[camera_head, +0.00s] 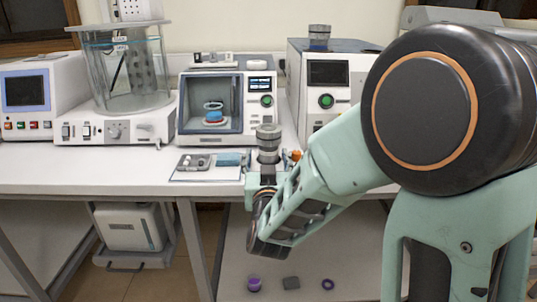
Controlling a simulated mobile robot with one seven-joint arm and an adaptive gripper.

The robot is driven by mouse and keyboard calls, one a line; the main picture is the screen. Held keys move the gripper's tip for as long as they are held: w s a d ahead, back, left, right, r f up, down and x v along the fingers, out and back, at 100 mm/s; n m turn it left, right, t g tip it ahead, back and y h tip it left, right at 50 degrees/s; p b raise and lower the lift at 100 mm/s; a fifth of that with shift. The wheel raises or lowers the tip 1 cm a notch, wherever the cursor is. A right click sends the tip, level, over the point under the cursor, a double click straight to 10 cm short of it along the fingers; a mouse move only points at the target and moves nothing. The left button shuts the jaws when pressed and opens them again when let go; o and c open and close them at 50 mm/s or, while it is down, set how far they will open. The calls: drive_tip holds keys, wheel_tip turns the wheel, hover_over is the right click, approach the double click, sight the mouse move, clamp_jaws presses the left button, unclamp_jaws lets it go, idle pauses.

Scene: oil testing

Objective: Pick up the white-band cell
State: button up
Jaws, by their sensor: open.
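A grey metallic cylinder (268,138) stands at the front of the bench, in line with the end of my arm. It has lighter and darker rings, and I cannot tell for sure whether it is the white-band cell. My gripper (267,170) is at the bench's front edge, just below this cylinder in the picture. It is open. My arm hides part of it, and I cannot tell whether its fingers stand around the cylinder or in front of it. Another jar-like cell (319,36), dark with a bluish band, stands on top of the right-hand instrument.
A test instrument (188,105) holds a blue and red item (213,117) behind its window. A glass bath (128,75) and a white box (25,95) stand left. A flat tray (187,176) with small parts lies left of my gripper. Small purple and grey items lie below the bench.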

sight(269, 152)
drive_tip(key=w, duration=0.4)
drive_tip(key=shift+d+r, duration=0.15)
drive_tip(key=shift+d, duration=0.1)
drive_tip(key=shift+c, duration=0.7)
drive_tip(key=shift+r, duration=0.1)
drive_tip(key=c, duration=1.4)
drive_tip(key=shift+r, duration=0.1)
